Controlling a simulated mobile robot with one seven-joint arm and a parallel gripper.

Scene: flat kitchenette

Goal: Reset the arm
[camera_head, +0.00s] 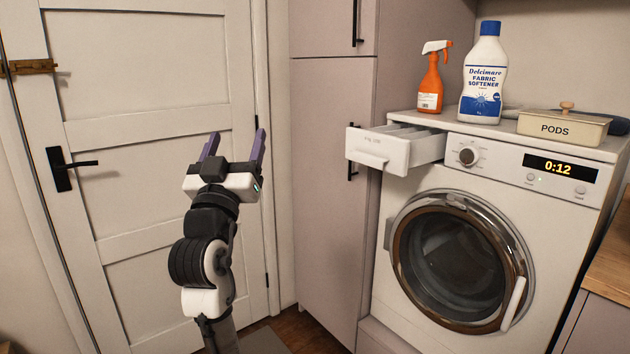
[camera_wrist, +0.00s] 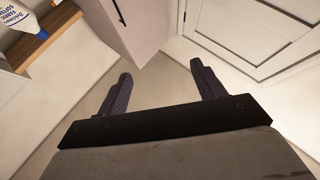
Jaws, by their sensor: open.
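My gripper (camera_head: 234,150) is raised in front of the white door (camera_head: 150,70), left of the washing machine. Its two purple fingers are spread apart with nothing between them. In the wrist view my gripper (camera_wrist: 163,92) also shows open and empty, with pale floor or wall surfaces beyond the fingertips. The fingers appear clear of the door and the cabinet.
The washing machine (camera_head: 560,230) has its detergent drawer (camera_head: 385,148) pulled out and its round door (camera_head: 455,260) closed. A spray bottle (camera_head: 430,85), fabric softener (camera_head: 485,75) and a pods box (camera_head: 565,130) stand on top. A tall cabinet (camera_head: 325,200) stands beside it.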

